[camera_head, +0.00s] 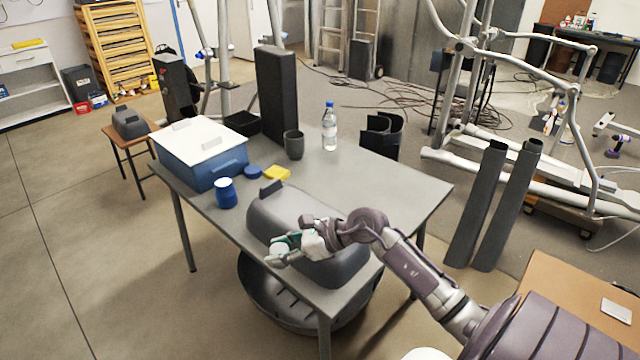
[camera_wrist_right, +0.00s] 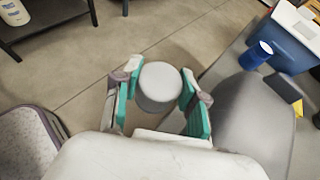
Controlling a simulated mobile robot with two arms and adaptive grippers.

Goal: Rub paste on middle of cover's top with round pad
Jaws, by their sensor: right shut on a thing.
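The cover (camera_head: 265,214) is a long dark grey rounded shell lying on the table, with a raised block at its far left end. My right gripper (camera_head: 281,250) is at the cover's near side and is shut on a round pale grey pad (camera_head: 280,249). In the right wrist view the pad (camera_wrist_right: 158,86) sits between the green fingertips, with floor behind it and the cover (camera_wrist_right: 240,120) to the right. My arm hides part of the cover's top. I cannot make out paste on the visible part. My left gripper is not in view.
On the grey table (camera_head: 350,183) stand a blue jar (camera_head: 227,194), a blue disc (camera_head: 253,171), a yellow sponge (camera_head: 278,173), a blue box with white lid (camera_head: 201,138), a dark cup (camera_head: 293,145) and a bottle (camera_head: 330,128). The table's right part is clear.

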